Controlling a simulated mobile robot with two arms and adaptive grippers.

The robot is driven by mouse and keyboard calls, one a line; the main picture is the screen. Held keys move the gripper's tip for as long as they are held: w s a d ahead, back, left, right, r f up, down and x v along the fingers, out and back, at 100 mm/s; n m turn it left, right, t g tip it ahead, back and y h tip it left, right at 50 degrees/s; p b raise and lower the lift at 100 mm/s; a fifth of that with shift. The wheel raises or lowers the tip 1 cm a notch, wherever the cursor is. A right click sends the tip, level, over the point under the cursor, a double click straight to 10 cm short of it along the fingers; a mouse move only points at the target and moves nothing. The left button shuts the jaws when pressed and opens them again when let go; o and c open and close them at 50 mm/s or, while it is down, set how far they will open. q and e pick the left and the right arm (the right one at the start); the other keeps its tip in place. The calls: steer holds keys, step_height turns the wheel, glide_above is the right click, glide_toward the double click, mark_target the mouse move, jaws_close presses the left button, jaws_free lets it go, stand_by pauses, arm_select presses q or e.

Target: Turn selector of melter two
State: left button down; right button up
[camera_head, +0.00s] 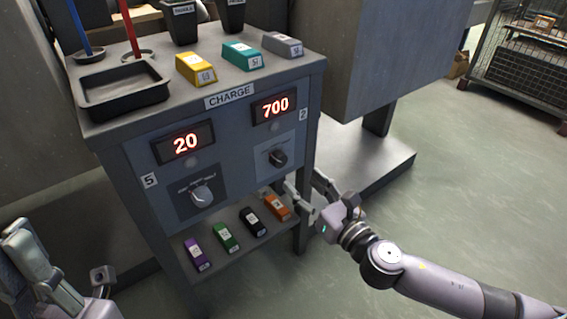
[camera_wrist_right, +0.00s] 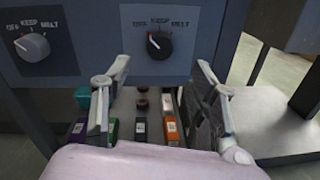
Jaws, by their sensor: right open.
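The panel marked 2 has a black selector knob (camera_head: 278,157) below a red display (camera_head: 276,107) reading 700. In the right wrist view the knob (camera_wrist_right: 158,45) sits under the words OFF, KEEP and MELT. A small reddish mark shows at its upper left; its exact setting is unclear. My right gripper (camera_head: 312,188) is open and empty, below and right of the knob, apart from it. In the wrist view its fingers (camera_wrist_right: 163,66) stand either side, short of the knob. My left gripper (camera_head: 65,262) shows partly at the lower left, away from the cabinet.
The panel marked 5 has a grey knob (camera_head: 201,195) and a display (camera_head: 184,142) reading 20. Several coloured bars lie on the lower shelf (camera_head: 262,236). A black tray (camera_head: 122,106) and three bars stand on top. The floor (camera_head: 470,200) at right is clear.

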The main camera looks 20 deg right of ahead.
mark_target(281, 162)
steer(key=b+x, duration=0.1)
steer(key=x, duration=0.6)
steer(key=shift+w+a, duration=0.1)
steer(key=shift+w, duration=0.2)
steer(key=shift+w+a, duration=0.15)
steer(key=shift+w, duration=0.45)
steer(key=c, duration=1.2)
steer(key=shift+o, duration=0.2)
